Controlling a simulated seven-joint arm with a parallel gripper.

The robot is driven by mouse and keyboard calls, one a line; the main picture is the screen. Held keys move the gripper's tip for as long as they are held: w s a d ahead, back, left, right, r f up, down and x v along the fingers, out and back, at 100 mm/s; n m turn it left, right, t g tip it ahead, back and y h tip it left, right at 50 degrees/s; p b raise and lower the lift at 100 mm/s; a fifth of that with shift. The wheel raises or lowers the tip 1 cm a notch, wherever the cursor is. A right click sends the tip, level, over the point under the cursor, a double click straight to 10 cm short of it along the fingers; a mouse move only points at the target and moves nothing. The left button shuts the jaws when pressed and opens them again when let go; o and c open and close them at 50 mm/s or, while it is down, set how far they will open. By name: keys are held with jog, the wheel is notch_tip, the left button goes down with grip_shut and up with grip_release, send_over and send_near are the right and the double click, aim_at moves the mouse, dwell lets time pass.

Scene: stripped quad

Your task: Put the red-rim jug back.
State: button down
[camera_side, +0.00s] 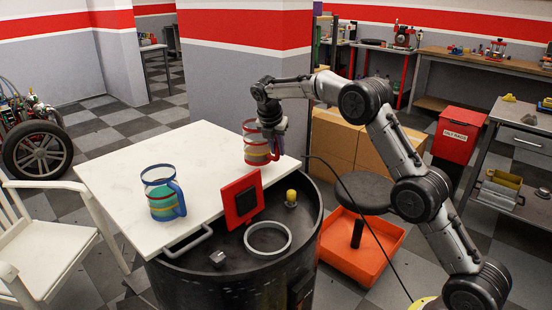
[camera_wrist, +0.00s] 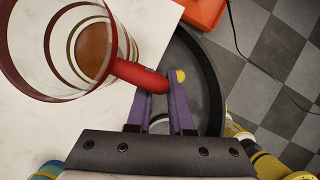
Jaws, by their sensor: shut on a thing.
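The red-rim jug (camera_side: 256,157) is a clear jug with coloured bands and a red handle. It is upright at the far right part of the white board (camera_side: 150,150); I cannot tell whether its base touches the board. My gripper (camera_side: 272,150) is beside the jug, shut on its red handle. In the wrist view the jug (camera_wrist: 70,45) fills the upper left, and its handle runs between the purple fingers of my gripper (camera_wrist: 160,90).
A blue-rim jug (camera_side: 163,193) stands on the board's near side. The black drum (camera_side: 235,268) carries a red frame with a dark panel (camera_side: 241,201), a grey ring (camera_side: 268,251) and a yellow knob (camera_side: 291,195). The board's middle is clear. A stool (camera_side: 364,191) stands right.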

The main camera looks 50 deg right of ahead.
aim_at(276, 158)
jog(key=shift+w+d+f, duration=0.1)
jog(key=shift+w+f, duration=0.25)
jog(key=shift+f, duration=1.45)
jog(key=shift+f, duration=0.1)
jog(key=c, duration=0.8)
grip_release()
jog(key=shift+f, duration=0.1)
